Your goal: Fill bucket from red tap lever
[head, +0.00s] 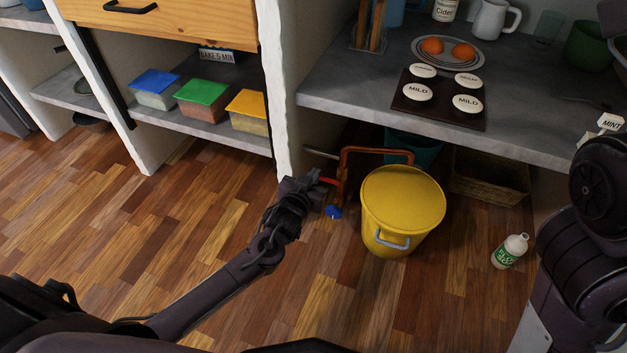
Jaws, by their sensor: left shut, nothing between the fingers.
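A yellow bucket (388,236) with a pale handle stands on the wood floor under the counter. A copper pipe (375,150) arches from the wall side toward the bucket's back rim. A small red lever (328,181) sits on the pipe's upright part, left of the bucket, with a blue knob (333,211) below it. My left gripper (316,184) is shut and empty, right beside the red lever; I cannot tell if it touches. I cannot make out water or the bucket's contents. My right arm shows at the right edge, its gripper out of view.
The grey counter (345,85) overhangs behind the bucket. A wicker basket (490,178) and a teal bin (412,145) are under the counter. A white wall post (276,85) rises behind my left gripper. Floor at left is clear.

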